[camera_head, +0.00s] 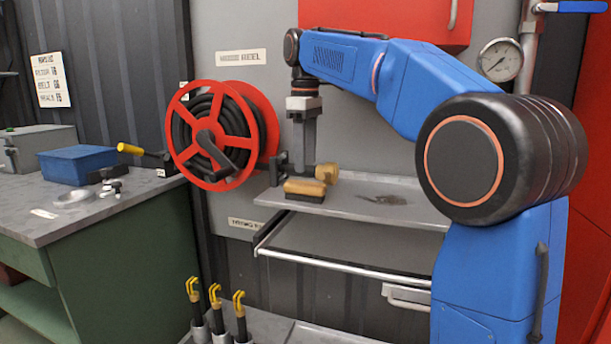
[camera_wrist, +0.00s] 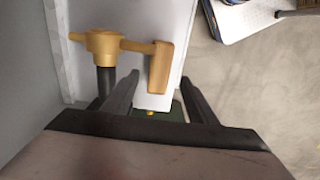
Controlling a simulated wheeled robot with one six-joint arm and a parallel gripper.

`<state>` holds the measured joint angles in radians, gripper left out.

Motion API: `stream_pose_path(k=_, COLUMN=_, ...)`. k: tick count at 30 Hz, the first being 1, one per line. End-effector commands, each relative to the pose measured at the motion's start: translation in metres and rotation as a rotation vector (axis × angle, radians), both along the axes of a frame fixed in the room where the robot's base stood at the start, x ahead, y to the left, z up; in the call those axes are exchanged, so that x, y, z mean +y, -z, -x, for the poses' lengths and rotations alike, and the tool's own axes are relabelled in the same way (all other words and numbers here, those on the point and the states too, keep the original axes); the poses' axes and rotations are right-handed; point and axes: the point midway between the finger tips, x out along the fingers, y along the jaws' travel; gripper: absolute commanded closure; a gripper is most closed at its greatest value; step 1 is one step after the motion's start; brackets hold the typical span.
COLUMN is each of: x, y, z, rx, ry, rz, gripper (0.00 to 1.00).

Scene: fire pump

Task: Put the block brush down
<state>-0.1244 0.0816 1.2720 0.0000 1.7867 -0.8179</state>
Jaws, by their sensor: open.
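The block brush (camera_head: 304,189) has a tan wooden back and dark bristles. It rests bristles down on the grey shelf (camera_head: 345,205), near the shelf's front left edge. My gripper (camera_head: 297,172) points down just above and behind it and is open. In the wrist view, the tan brush back (camera_wrist: 160,67) lies ahead of and between my two separated fingers (camera_wrist: 159,80). I cannot tell whether a finger touches it. The bristles are hidden there.
A brass fitting (camera_head: 327,173) stands close to the right of my gripper; it also shows in the wrist view (camera_wrist: 103,42). A red hose reel (camera_head: 222,135) is to the left. A dark stain (camera_head: 385,199) marks the otherwise clear right part of the shelf. A drawer-like tray (camera_head: 340,242) is below.

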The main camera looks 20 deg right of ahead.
Motion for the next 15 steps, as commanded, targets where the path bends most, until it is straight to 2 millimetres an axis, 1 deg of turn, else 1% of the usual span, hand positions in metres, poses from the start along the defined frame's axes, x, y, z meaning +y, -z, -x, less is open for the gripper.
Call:
stream_pose_path(k=1, x=0.000, y=-0.009, z=-0.001, rx=-0.001, ry=0.000, rz=0.000, gripper=0.47)
stream_pose_path(k=6, x=0.000, y=-0.031, z=-0.001, rx=0.000, ry=0.000, rz=0.000, gripper=0.47)
stream_pose_path(k=9, x=0.000, y=-0.039, z=-0.001, rx=0.000, ry=0.000, rz=0.000, gripper=0.47)
stream_pose_path(k=15, x=0.000, y=-0.044, z=0.000, rx=0.001, ry=0.000, rz=-0.001, gripper=0.47)
